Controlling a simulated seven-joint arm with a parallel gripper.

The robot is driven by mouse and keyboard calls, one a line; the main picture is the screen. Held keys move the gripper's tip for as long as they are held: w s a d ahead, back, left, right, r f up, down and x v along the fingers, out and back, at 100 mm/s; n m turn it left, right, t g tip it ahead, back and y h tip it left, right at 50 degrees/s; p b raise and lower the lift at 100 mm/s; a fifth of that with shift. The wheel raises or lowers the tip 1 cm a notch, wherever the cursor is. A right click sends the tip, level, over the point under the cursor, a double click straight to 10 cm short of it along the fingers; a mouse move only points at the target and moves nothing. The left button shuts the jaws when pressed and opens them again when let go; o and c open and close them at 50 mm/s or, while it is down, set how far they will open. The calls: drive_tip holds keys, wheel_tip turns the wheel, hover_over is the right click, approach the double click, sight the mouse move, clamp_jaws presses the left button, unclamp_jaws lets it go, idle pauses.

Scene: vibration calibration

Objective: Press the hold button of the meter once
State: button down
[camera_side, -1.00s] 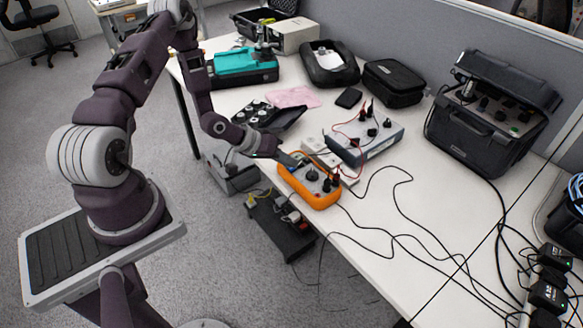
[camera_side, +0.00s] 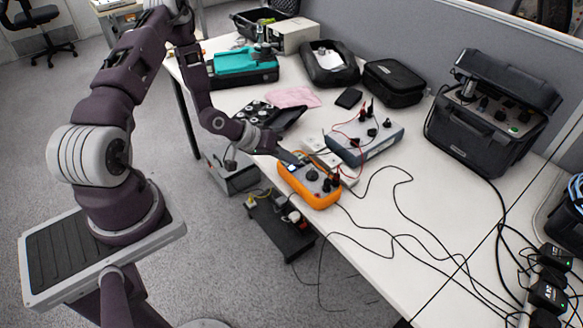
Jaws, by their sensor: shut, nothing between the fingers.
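The meter (camera_side: 322,198) is an orange handheld unit with a grey face and dark knobs or plugs, lying face up near the table's front edge. Its hold button is too small to make out. My gripper (camera_side: 297,160) is shut and empty, with its dark fingertips over the upper-left end of the meter. I cannot tell whether the fingertips touch the meter's face.
A blue-grey instrument (camera_side: 366,145) with red and black leads stands just behind the meter.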

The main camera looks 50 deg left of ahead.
drive_tip(key=shift+r, duration=2.5)
drive_tip(key=s+d+r+m+g+y, duration=0.1)
drive_tip(key=s+r+m+g+y, duration=0.15)
drive_tip(key=r, duration=0.75)
drive_tip(key=s+d+r+m+g+y, duration=0.1)
drive_tip(key=s+d+r+m+y, duration=0.2)
drive_tip(key=r, duration=0.7)
drive_tip(key=s+d+r+h, duration=0.1)
drive_tip(key=s+d+r, duration=0.3)
drive_tip(key=s, duration=0.5)
drive_tip(key=s+d+r+h, duration=0.1)
drive_tip(key=s+d+r, duration=0.3)
drive_tip(key=s, duration=0.6)
drive_tip(key=shift+s+d+r+h, duration=0.15)
drive_tip(key=shift+s+d+h, duration=0.1)
drive_tip(key=shift+h, duration=0.1)
